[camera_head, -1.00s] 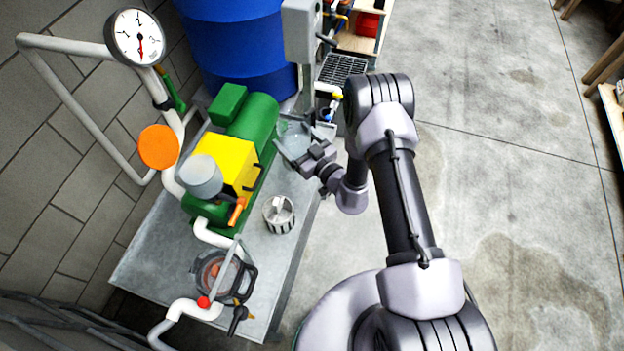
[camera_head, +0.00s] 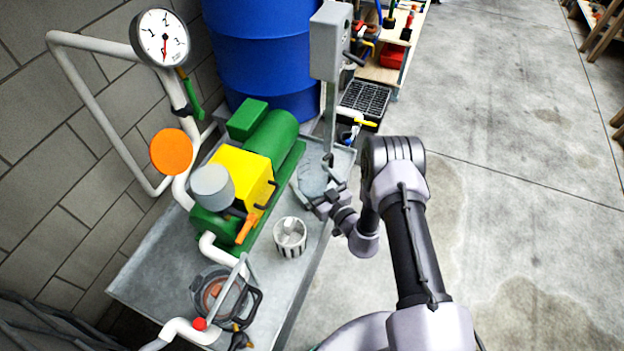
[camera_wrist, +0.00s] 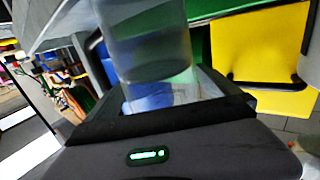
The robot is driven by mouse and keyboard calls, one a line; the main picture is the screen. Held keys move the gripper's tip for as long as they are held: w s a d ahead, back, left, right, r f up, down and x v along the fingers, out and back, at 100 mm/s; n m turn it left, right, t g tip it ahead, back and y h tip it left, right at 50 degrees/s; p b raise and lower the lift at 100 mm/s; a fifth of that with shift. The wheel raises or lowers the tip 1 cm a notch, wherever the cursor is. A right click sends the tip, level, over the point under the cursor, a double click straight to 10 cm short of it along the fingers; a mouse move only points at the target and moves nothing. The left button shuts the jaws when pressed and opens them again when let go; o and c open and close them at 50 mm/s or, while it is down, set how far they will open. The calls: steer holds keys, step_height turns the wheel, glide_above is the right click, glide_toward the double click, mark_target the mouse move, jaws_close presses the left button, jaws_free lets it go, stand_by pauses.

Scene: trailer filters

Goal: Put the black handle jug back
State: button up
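My gripper (camera_head: 316,184) is over the far right part of the grey bench, right of the green and yellow pump. A clear jug-like vessel (camera_wrist: 145,40) sits between its wide-spread fingers, which appear closed on its sides. This vessel also shows faintly in the head view (camera_head: 314,177). I see no black handle on it. A round pot (camera_head: 212,290) with a reddish inside and a black handle-like frame (camera_head: 246,304) stands at the bench's near end, away from my gripper.
The pump (camera_head: 243,172) stands on the bench (camera_head: 150,275), with a white slotted basket (camera_head: 290,238) beside it. White pipes and a grey post (camera_head: 330,115) rise nearby. A blue drum (camera_head: 262,60) stands behind. The floor at right is clear.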

steer(key=shift+s+d+r, duration=0.1)
steer(key=shift+r, duration=0.1)
steer(key=f+p+v, duration=0.1)
steer(key=p+v, duration=0.4)
steer(key=v, duration=0.6)
steer(key=a+r+n+g+y, duration=0.2)
steer(key=a+r+n+y, duration=0.1)
steer(key=r+n, duration=0.4)
steer(key=a+r+n+g+y, duration=0.3)
steer(key=r+n, duration=0.2)
steer(key=r, duration=0.4)
steer(key=s+a+r+n+g+h, duration=0.1)
steer(key=s+a+r+n+g, duration=0.1)
steer(key=s+r+n+g, duration=0.75)
steer(key=s+a+r+n+g+h, duration=0.1)
steer(key=s+r+n, duration=0.2)
steer(key=r+n, duration=0.8)
steer(key=s+d+r+n+t+h, duration=0.2)
steer(key=s+d+n+h, duration=0.3)
steer(key=n, duration=0.9)
steer(key=s+d+r+n+t+h, duration=0.2)
steer(key=s+d+n+t+h, duration=0.3)
steer(key=n, duration=0.9)
steer(key=d+h, duration=0.2)
steer(key=d, duration=0.2)
steer(key=shift+d+r, duration=0.3)
steer(key=shift+d, duration=0.1)
